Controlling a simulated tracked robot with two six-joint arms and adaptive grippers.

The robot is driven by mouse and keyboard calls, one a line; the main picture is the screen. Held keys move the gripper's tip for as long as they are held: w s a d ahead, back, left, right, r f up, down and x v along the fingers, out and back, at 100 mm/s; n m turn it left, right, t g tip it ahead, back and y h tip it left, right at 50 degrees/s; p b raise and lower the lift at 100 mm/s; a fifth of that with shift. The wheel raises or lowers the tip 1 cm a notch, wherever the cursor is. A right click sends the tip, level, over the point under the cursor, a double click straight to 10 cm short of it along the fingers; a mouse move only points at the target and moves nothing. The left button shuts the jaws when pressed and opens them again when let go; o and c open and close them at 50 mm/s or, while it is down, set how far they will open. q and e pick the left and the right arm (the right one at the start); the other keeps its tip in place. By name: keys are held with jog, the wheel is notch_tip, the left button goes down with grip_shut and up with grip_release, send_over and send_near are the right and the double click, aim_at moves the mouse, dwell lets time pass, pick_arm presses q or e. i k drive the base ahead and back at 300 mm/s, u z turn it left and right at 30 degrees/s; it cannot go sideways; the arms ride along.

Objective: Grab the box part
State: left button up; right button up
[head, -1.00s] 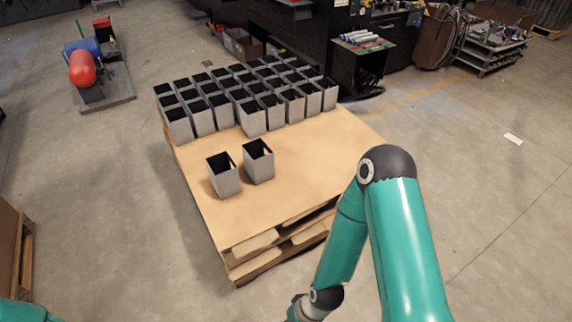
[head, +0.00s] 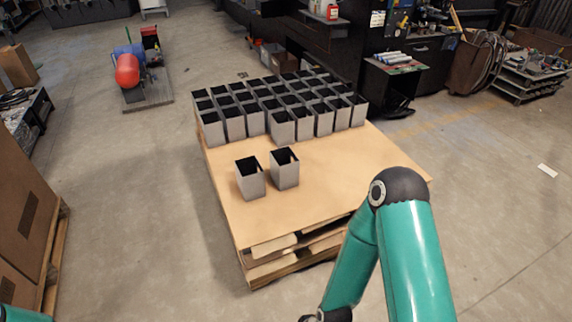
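Several grey, open-topped box parts with dark insides stand upright on a pallet with a tan board top (head: 345,170). Most are packed in rows at the far side, such as one front-row box part (head: 283,128). Two stand apart nearer to me: the left box part (head: 250,179) and the right box part (head: 285,169), with a small gap between them. My teal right arm comes in at the lower right, in front of the pallet; its gripper is below the picture edge. Only a bit of teal of my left arm shows at the lower left corner. Neither gripper shows.
Large brown cartons on a pallet (head: 28,215) stand at the left edge. A cart with a red tank (head: 128,72) is behind at upper left. A dark workbench and shelves (head: 395,82) line the back.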

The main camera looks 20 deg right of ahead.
aim_at(285, 173)
jog(key=i, duration=1.35)
jog(key=z, duration=0.1)
